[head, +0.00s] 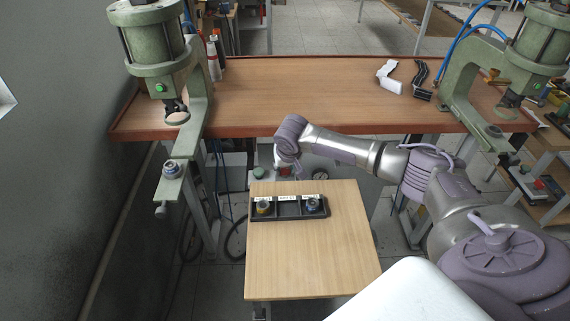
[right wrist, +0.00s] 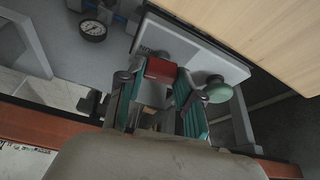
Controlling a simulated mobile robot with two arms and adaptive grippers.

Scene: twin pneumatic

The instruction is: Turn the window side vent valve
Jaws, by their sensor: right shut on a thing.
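My right gripper (head: 287,166) reaches down behind the small wooden table, near the bench's front edge; its fingers are mostly hidden in the head view. In the right wrist view my right gripper (right wrist: 160,88) has its teal-padded fingers shut on a red block-like handle (right wrist: 161,70), which appears to be the valve handle. The handle sits by a pale panel (right wrist: 190,45). A round green knob (right wrist: 218,89) is just right of the fingers, and shows left of the gripper in the head view (head: 258,172). My left gripper is out of view.
A pressure gauge (head: 320,174) is right of the gripper under the bench (head: 290,90). The small wooden table (head: 310,250) carries a black tray (head: 289,215) with parts. Green presses stand at left (head: 155,45) and right (head: 530,50). The bench's middle is clear.

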